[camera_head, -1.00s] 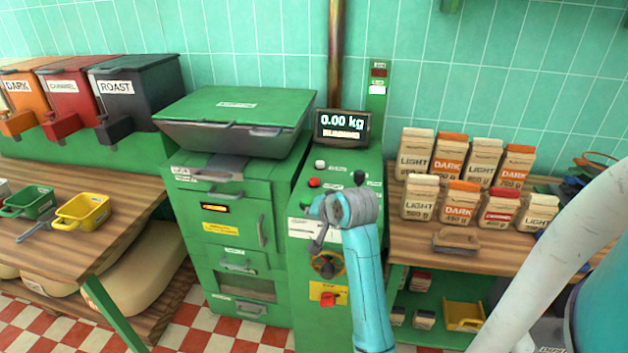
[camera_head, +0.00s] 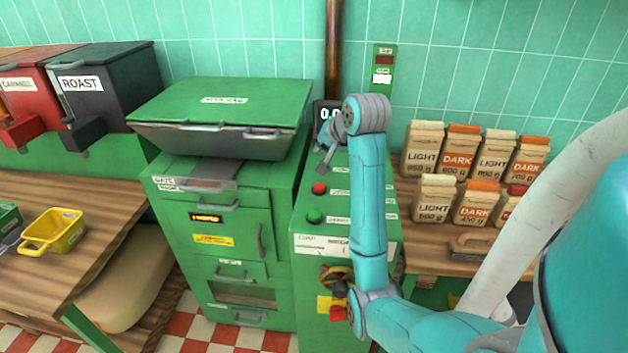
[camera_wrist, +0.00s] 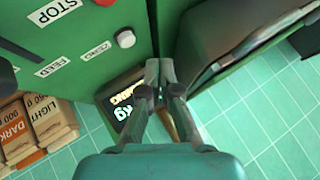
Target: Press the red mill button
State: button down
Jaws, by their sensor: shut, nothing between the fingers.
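A round red button (camera_head: 319,187) sits on the top panel of the green mill cabinet (camera_head: 312,254), with a green button (camera_head: 314,215) in front of it. The red button (camera_wrist: 105,2) is cut by the top edge of the wrist view, level with a STOP label. My gripper (camera_head: 322,168) is shut and empty above the panel, just behind the red button in the picture. I cannot tell the fingertips' height.
The weight display (camera_wrist: 127,100) is partly hidden by my gripper. A large green lidded hopper (camera_head: 220,115) stands close on the left. Coffee bags (camera_head: 462,150) stand on the right shelf. Another red part (camera_head: 337,313) is lower on the cabinet front, on a yellow plate.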

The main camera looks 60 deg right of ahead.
aim_at(321, 187)
jog(key=shift+f, duration=4.45)
jog(key=shift+f, duration=0.2)
jog(key=shift+f, duration=0.2)
jog(key=shift+f, duration=0.5)
jog(key=shift+r, duration=0.95)
jog(key=shift+r, duration=2.5)
